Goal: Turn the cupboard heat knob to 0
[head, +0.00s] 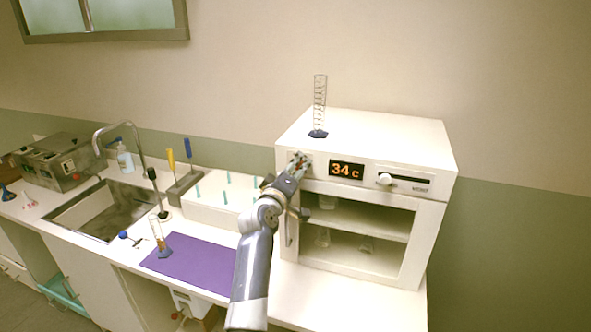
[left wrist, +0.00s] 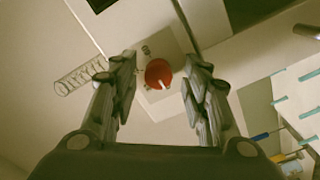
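The white heating cupboard (head: 390,135) stands on the counter, its display (head: 346,171) reading 34 c. My left gripper (head: 298,165) is in front of the panel left of the display and largely hides the knob in the head view. In the left wrist view, the round red heat knob (left wrist: 158,73) with a white pointer mark sits on a light plate, between the two open fingers of my left gripper (left wrist: 161,84). Gaps show on both sides of the knob; contact is not visible. My right gripper is out of view.
A graduated cylinder (head: 320,105) stands on top of the cupboard. A white slider handle (head: 384,179) is right of the display. Glassware shows behind the front opening. A white peg rack (head: 215,205) and purple mat (head: 200,264) lie to the left, with a sink (head: 105,212) beyond.

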